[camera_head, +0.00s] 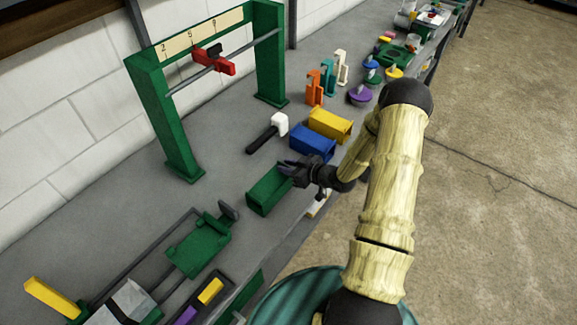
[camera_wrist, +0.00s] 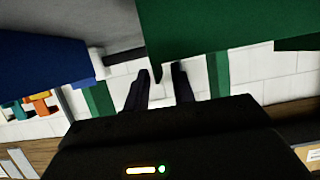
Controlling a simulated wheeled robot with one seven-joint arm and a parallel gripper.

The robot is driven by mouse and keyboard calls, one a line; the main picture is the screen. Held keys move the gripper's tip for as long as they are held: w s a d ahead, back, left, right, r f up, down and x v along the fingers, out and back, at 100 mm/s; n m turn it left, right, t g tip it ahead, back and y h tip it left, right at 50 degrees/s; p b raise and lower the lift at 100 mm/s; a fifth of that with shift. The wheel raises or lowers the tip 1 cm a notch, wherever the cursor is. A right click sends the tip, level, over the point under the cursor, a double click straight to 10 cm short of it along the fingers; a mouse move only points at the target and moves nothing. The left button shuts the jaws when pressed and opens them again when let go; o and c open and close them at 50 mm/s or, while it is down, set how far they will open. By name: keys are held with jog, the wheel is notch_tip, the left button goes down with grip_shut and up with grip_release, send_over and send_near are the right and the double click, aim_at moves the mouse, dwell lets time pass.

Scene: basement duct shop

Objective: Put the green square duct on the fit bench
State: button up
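The green square duct (camera_head: 268,190) is a short box-like channel on the grey bench, left of the blue duct. My gripper (camera_head: 288,168) is at its upper right end, close to the rim; whether they touch is unclear. In the wrist view the green duct (camera_wrist: 225,28) fills the upper right, its lower corner near the fingertips. My gripper's fingers (camera_wrist: 160,78) stand apart with the pale wall showing between them. A green cradle-like fixture (camera_head: 200,246) with rails is at the lower left; I cannot tell whether it is the fit bench.
The blue duct (camera_head: 312,142) and yellow duct (camera_head: 330,124) lie beyond the gripper. A green frame (camera_head: 165,115) with a red clamp stands at the wall. Bare bench lies between frame and green duct.

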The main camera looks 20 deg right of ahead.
jog(key=shift+r, duration=0.1)
jog(key=shift+r, duration=0.2)
jog(key=b+v, duration=0.2)
jog(key=v, duration=1)
jog(key=shift+b, duration=0.3)
jog(key=shift+w, duration=0.1)
